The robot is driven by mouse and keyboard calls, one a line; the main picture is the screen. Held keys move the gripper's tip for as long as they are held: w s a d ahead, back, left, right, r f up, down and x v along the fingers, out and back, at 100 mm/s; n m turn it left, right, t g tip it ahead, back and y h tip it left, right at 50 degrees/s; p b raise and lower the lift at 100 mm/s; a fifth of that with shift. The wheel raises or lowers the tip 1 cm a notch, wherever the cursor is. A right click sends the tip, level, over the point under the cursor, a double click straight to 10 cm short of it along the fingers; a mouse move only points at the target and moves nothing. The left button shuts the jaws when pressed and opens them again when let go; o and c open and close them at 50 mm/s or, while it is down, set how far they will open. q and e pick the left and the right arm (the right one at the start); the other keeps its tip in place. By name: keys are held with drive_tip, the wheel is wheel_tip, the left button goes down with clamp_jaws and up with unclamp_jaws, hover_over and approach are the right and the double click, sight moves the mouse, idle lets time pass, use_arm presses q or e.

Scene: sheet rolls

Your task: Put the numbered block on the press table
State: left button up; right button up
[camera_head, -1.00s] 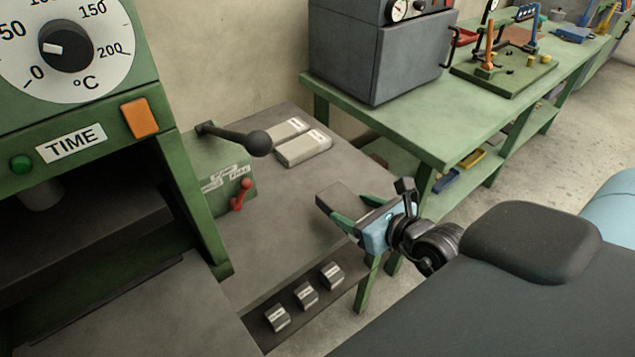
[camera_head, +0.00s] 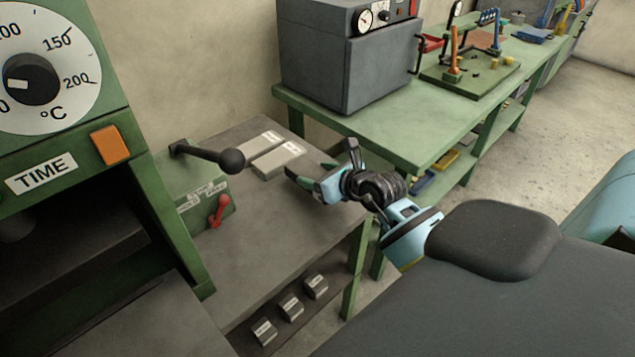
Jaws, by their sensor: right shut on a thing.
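My right gripper (camera_head: 309,182) is above the right part of the grey-topped table (camera_head: 258,230), close to two pale labelled blocks, the back one (camera_head: 258,143) and the front one (camera_head: 279,159). It is shut on a dark grey block, now mostly hidden at the fingers; no number shows on it. I cannot tell whether it touches the tabletop. Three small labelled blocks stand on the lower shelf: a right one (camera_head: 316,288), a middle one (camera_head: 291,307) and a left one (camera_head: 264,332). Their labels are too small to read. My left gripper is out of view.
A green machine (camera_head: 150,190) with a dial and TIME label stands at the left. A black-knobbed lever (camera_head: 215,155) and red handle (camera_head: 219,209) stick out over the table. A green bench (camera_head: 390,130) with a grey oven (camera_head: 345,65) stands behind. The table's middle is clear.

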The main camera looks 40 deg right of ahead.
drive_tip(key=shift+w+d+r, duration=0.1)
drive_tip(key=shift+w+r, duration=0.05)
drive_tip(key=f, duration=0.3)
drive_tip(key=shift+w+d, duration=0.15)
drive_tip(key=shift+w, duration=0.1)
drive_tip(key=shift+f, duration=0.35)
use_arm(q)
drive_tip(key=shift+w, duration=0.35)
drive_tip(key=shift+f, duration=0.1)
use_arm(e)
drive_tip(key=shift+f, duration=0.15)
drive_tip(key=o, duration=1)
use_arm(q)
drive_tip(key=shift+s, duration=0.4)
use_arm(e)
drive_tip(key=shift+o, duration=1.2)
